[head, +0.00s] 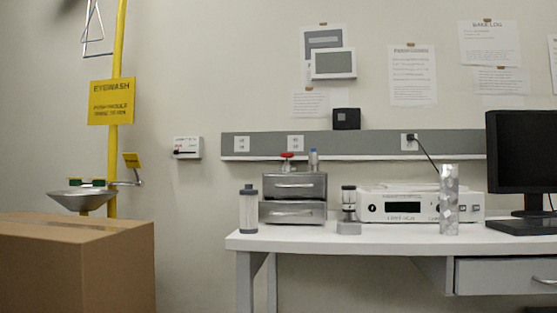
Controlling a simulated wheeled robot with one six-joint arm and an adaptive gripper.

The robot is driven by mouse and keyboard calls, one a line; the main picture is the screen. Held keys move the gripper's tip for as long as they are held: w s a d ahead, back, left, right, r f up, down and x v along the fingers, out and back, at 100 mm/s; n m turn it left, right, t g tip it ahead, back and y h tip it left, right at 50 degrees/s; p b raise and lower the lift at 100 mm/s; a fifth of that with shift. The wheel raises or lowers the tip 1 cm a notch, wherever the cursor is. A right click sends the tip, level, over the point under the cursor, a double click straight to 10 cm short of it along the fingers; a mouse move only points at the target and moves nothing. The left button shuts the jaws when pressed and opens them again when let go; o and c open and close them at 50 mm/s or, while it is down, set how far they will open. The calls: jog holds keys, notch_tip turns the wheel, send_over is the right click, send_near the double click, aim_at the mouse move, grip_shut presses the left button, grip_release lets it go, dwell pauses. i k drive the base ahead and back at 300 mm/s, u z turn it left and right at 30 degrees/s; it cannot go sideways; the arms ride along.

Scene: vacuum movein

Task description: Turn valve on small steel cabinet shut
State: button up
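The small steel cabinet (292,199) stands on the left part of the white bench, with two grey drawers, each with a handle, that look closed. A red valve (287,156) sits on top of the cabinet, left of its middle. The valve's red handle looks small from here, and I cannot tell its exact turn position. A small blue-grey bottle or fitting (314,160) stands beside the valve on the cabinet top. My gripper is not in view.
A cardboard box (75,268) and a yellow eyewash post (115,160) stand at left. The floor between box and bench is hidden.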

aim_at(284, 155)
jog(key=u, duration=1.8)
jog(key=i, duration=0.95)
jog(key=z, duration=1.55)
